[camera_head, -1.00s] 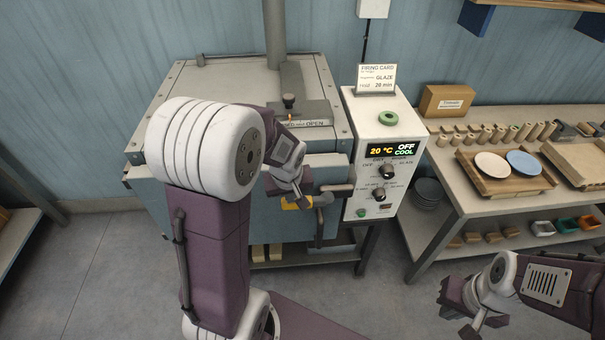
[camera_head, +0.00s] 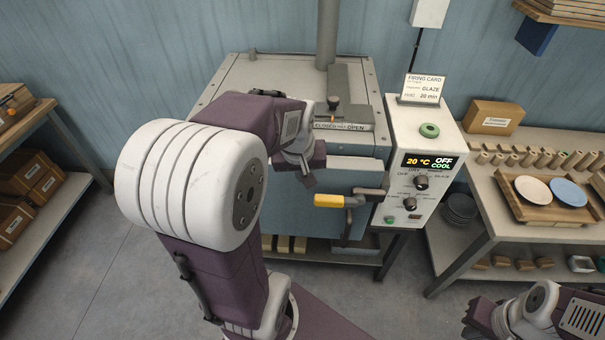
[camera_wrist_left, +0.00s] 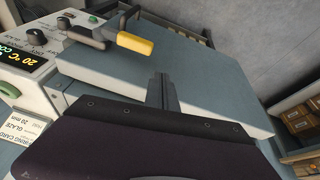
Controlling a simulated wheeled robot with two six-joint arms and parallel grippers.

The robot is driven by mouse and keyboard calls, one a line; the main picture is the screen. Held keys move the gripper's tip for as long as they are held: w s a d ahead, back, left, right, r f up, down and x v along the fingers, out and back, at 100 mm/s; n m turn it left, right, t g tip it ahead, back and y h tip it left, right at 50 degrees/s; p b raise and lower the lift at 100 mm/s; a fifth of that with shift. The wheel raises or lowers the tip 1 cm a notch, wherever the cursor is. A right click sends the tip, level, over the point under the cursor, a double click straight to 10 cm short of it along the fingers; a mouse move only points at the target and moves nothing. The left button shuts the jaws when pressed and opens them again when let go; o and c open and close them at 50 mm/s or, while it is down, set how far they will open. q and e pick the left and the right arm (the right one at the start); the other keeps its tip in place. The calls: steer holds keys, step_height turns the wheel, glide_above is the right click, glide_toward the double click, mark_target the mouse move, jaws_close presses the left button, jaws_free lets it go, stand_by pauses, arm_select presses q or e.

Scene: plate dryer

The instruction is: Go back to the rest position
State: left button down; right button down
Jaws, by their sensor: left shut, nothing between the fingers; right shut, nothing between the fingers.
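My left gripper (camera_head: 312,178) hangs in front of the kiln-like dryer (camera_head: 285,75), beside and left of its yellow-tipped door handle (camera_head: 340,201), with a gap between them. In the left wrist view its fingers (camera_wrist_left: 163,92) are together with nothing between them. The yellow handle (camera_wrist_left: 134,43) is clear of them there. The blue-grey front door looks closed. My right gripper (camera_head: 483,318) is low at the bottom right of the head view, shut and empty, partly cut off by the frame edge.
The control box (camera_head: 425,145) right of the dryer reads 20 °C, OFF, COOL, with a green ring on top. A right-hand bench holds a wooden tray (camera_head: 548,215) with two plates. A left shelf holds boxes (camera_head: 35,180). The floor (camera_head: 110,270) at left is clear.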

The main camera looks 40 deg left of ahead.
arm_select(q)
steer(key=shift+w+a+f, duration=0.1)
steer(key=shift+w, duration=0.1)
steer(key=s+d+f+m+g+h, duration=0.1)
steer(key=s+d+f+m, duration=0.2)
steer(key=d+f, duration=0.3)
steer(key=s+d+f+m+g+b, duration=0.1)
steer(key=s+d+f+m, duration=0.3)
steer(key=d+f, duration=0.2)
steer(key=shift+d+m+h, duration=0.25)
steer(key=shift+m+h, duration=0.05)
steer(key=shift+h, duration=0.1)
steer(key=shift+f, duration=0.1)
stand_by(0.9)
